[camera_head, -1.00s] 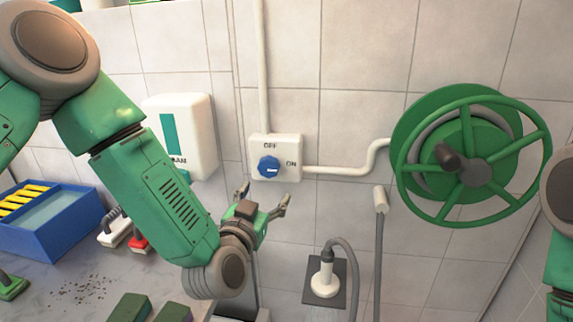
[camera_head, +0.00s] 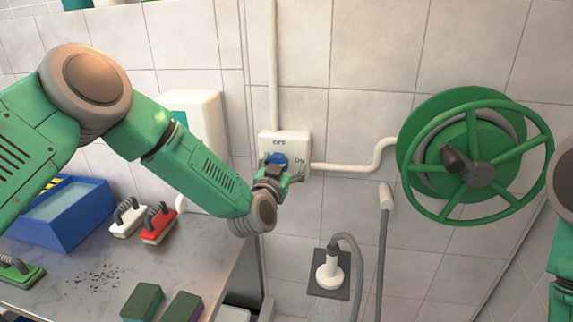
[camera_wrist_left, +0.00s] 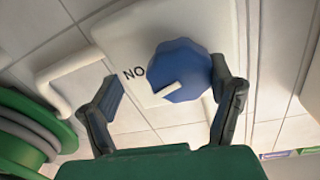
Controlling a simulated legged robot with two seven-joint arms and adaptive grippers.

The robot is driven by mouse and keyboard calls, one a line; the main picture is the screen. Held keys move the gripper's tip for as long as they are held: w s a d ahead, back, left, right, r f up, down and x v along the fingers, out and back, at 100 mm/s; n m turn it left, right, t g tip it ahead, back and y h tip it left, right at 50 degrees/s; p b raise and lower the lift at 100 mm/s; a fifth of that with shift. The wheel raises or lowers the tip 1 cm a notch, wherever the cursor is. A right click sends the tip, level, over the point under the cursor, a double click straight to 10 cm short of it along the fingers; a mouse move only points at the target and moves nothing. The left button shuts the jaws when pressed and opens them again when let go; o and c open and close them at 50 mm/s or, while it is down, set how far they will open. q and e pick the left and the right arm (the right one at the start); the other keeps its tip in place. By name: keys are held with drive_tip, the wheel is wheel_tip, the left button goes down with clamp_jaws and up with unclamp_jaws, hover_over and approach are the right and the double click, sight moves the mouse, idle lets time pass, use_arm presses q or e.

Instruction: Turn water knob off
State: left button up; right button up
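The blue water knob (camera_head: 280,158) sits on a white wall box (camera_head: 297,139) with OFF lettering above and ON at the right. In the left wrist view the knob (camera_wrist_left: 183,62) has a white pointer mark on the side toward the ON lettering, which appears upside down there. My left gripper (camera_head: 276,163) is at the box, in front of the knob and partly hiding it. In the left wrist view the gripper (camera_wrist_left: 167,80) is open around the knob. The right finger is close to the knob; contact is unclear. The left finger is apart from it. My right gripper is out of view.
A white pipe (camera_head: 345,167) runs from the box toward a green hose reel (camera_head: 475,150) at the right. A shower head (camera_head: 327,270) hangs below. The table (camera_head: 70,280) at the left holds a blue bin (camera_head: 60,226), brushes (camera_head: 158,222) and sponges (camera_head: 143,300).

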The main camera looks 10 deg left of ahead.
use_arm(q)
drive_tip(key=a, duration=0.3)
drive_tip(key=shift+w+a+f, duration=0.1)
drive_tip(key=shift+f, duration=0.15)
drive_tip(key=c, duration=1.2)
drive_tip(key=shift+o, duration=0.2)
drive_tip(key=shift+d+r, duration=0.2)
drive_tip(key=shift+d, duration=0.55)
drive_tip(key=shift+n+b, duration=0.35)
drive_tip(key=shift+n, duration=0.05)
drive_tip(key=shift+a+f+n+b, duration=0.15)
drive_tip(key=shift+a+n+b, duration=0.25)
drive_tip(key=shift+n+b, duration=0.55)
drive_tip(key=n+b, duration=0.7)
drive_tip(key=n, duration=0.1)
drive_tip(key=n+t+y+b, duration=0.1)
drive_tip(key=n+b, duration=0.3)
drive_tip(key=shift+d+b, duration=0.25)
drive_tip(key=shift+b, duration=0.1)
drive_tip(key=shift+n+y+b, duration=0.3)
drive_tip(key=shift+n+b, duration=1.4)
drive_tip(key=shift+n, duration=0.55)
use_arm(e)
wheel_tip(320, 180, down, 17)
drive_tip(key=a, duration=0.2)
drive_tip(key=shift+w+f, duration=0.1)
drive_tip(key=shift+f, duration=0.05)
use_arm(q)
drive_tip(key=shift+f, duration=0.1)
